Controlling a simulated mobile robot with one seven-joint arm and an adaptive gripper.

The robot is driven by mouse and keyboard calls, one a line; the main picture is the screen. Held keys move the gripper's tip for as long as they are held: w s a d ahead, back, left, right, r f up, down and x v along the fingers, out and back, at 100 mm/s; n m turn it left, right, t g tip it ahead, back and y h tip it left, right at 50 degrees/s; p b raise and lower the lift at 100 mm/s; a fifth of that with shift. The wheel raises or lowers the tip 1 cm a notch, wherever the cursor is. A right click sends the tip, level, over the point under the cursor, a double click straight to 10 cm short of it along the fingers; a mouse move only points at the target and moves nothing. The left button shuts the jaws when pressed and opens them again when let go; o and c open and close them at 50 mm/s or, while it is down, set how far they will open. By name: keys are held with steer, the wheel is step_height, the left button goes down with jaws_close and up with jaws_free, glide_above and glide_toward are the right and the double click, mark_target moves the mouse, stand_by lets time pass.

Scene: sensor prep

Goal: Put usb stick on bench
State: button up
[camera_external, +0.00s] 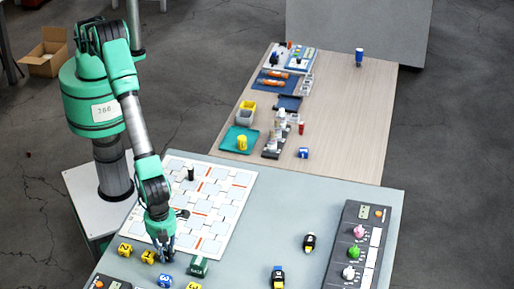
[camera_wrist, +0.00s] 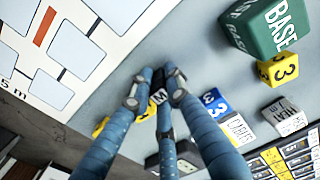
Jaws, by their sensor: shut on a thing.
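My gripper (camera_external: 163,258) is low over the front left of the grey table (camera_external: 275,205), beside a yellow block (camera_external: 148,257). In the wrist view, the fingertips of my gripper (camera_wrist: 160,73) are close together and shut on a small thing. The fingers hide most of it, and I cannot make out its shape. I cannot pick out the usb stick for certain in either view. A wood-topped bench (camera_external: 345,130) adjoins the far side of the grey table.
A green BASE block (camera_external: 198,267), a blue block (camera_external: 166,281) and a yellow block (camera_external: 194,286) stand close to the right. A white printed board (camera_external: 225,200) lies behind. A dark panel with knobs (camera_external: 352,262) is at the right. The grey table's middle is mostly clear.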

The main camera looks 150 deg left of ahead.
mark_target(165, 249)
steer(key=shift+f, duration=0.15)
steer(key=o, duration=0.8)
steer(key=shift+r, duration=0.2)
steer(key=shift+r+p, duration=0.4)
steer(key=shift+r, duration=5.6)
